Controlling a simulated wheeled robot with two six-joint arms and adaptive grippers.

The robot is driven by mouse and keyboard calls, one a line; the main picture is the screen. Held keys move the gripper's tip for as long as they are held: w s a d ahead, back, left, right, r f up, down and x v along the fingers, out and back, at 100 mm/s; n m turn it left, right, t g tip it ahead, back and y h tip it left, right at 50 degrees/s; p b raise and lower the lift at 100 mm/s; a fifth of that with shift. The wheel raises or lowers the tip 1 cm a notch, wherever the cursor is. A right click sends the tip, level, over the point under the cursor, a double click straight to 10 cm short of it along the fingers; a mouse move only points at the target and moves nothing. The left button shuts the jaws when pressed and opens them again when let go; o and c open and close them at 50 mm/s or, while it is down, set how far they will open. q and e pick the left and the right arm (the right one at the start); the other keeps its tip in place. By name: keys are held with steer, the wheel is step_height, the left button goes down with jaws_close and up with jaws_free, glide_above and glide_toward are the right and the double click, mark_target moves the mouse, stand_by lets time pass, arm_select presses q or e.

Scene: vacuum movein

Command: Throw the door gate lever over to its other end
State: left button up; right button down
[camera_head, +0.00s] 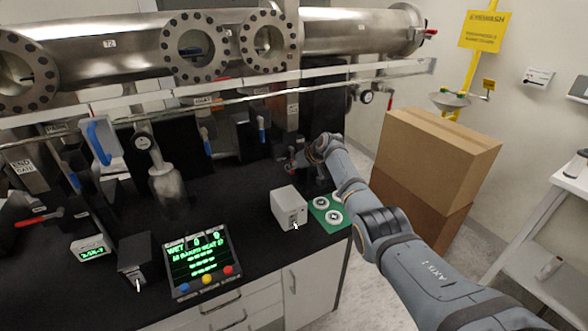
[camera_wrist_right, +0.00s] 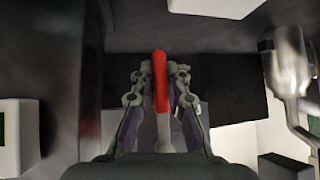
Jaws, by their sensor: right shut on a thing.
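My right gripper (camera_head: 294,168) reaches down to the black bench beside the white box, at the foot of the pipework. In the right wrist view its two fingers (camera_wrist_right: 160,90) are closed around a lever with a red grip (camera_wrist_right: 160,82) and a pale metal shank. The lever stands lengthwise between the fingers. I take it to be the door gate lever; no label on it can be read. In the head view my gripper and arm mostly hide it. My left gripper is not in view.
Another red lever (camera_head: 38,216) is at the far left by a gate label. Blue-handled levers (camera_head: 101,140) hang along the pipework. A white box (camera_head: 289,207) and green pad (camera_head: 326,212) are close to my right gripper. Cardboard boxes (camera_head: 440,145) stand right of my arm.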

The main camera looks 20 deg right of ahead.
steer(key=shift+a+f, duration=0.25)
steer(key=shift+a, duration=0.15)
steer(key=c, duration=1.5)
jaws_free()
steer(key=shift+s, duration=0.1)
steer(key=shift+o, duration=0.8)
steer(key=shift+a+r, duration=0.1)
steer(key=shift+a, duration=0.15)
steer(key=shift+d+r, duration=0.1)
steer(key=shift+d, duration=0.15)
steer(key=v, duration=1.1)
steer(key=shift+s+r, duration=0.2)
steer(key=shift+r, duration=0.15)
